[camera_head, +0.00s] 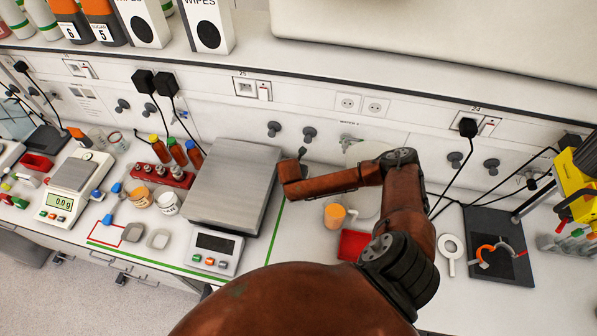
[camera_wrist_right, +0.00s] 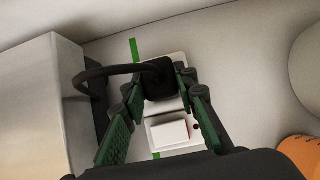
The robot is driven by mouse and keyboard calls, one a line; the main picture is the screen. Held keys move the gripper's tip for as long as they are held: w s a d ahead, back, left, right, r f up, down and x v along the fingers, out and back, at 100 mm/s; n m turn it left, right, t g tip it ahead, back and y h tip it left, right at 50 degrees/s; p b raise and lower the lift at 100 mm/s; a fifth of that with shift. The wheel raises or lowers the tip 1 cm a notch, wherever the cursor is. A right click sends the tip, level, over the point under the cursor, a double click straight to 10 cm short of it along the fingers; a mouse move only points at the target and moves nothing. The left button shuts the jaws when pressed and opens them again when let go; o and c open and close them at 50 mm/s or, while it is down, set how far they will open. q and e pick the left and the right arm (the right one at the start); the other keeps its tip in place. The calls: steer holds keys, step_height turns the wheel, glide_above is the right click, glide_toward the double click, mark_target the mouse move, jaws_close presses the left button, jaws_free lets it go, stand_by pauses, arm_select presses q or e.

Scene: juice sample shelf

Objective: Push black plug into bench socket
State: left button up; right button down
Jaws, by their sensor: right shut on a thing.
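In the right wrist view my right gripper (camera_wrist_right: 158,82) is shut on a black plug (camera_wrist_right: 157,77), with one finger on each side of it. A thick black cable arcs from the plug to the left. The plug is over the far part of a white socket plate (camera_wrist_right: 180,146), which has a white rocker switch nearer the camera. The plug hides the socket's holes, and I cannot tell whether it is seated or only above them. My left gripper is in neither view.
A steel balance (camera_head: 232,185) stands close left of the gripper. An orange cup (camera_head: 334,215) and a red tray (camera_head: 353,245) stand to its right. A green line (camera_head: 262,248) runs along the bench beside the balance. Other black plugs (camera_head: 467,127) sit in the wall strip.

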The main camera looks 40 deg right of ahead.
stand_by(0.4)
steer(key=shift+p, duration=0.4)
steer(key=shift+f, duration=0.15)
steer(key=c, duration=1.5)
jaws_free()
steer(key=shift+o, duration=0.2)
steer(key=v, duration=1.2)
steer(key=shift+a, duration=0.1)
